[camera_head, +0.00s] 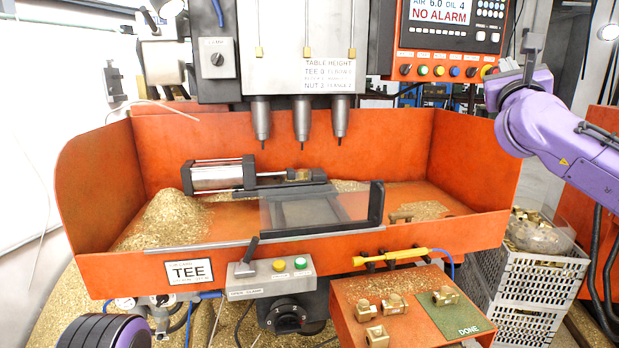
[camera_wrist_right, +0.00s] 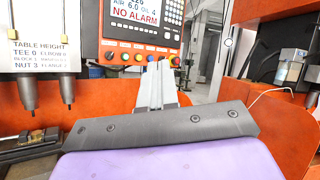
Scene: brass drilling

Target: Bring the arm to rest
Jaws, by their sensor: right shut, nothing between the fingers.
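My right arm comes in from the right in the head view, purple, at the right end of the orange machine tray. Its right gripper (camera_head: 533,42) is raised beside the control panel, apart from the machine. In the right wrist view the right gripper (camera_wrist_right: 160,68) has its two grey fingers together and empty, in front of the panel's lower edge. My left gripper is not in view; a dark and purple round part at the bottom left of the head view seems to be my left arm.
The orange tray (camera_head: 85,190) holds brass chips (camera_head: 170,218) and a clamp cylinder (camera_head: 218,177) under three drill spindles (camera_head: 302,118). The control panel (camera_head: 450,38) reads NO ALARM. Several brass fittings (camera_head: 366,311) lie on the front stand, one on the green DONE area (camera_head: 460,318). A white crate (camera_head: 530,270) stands right.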

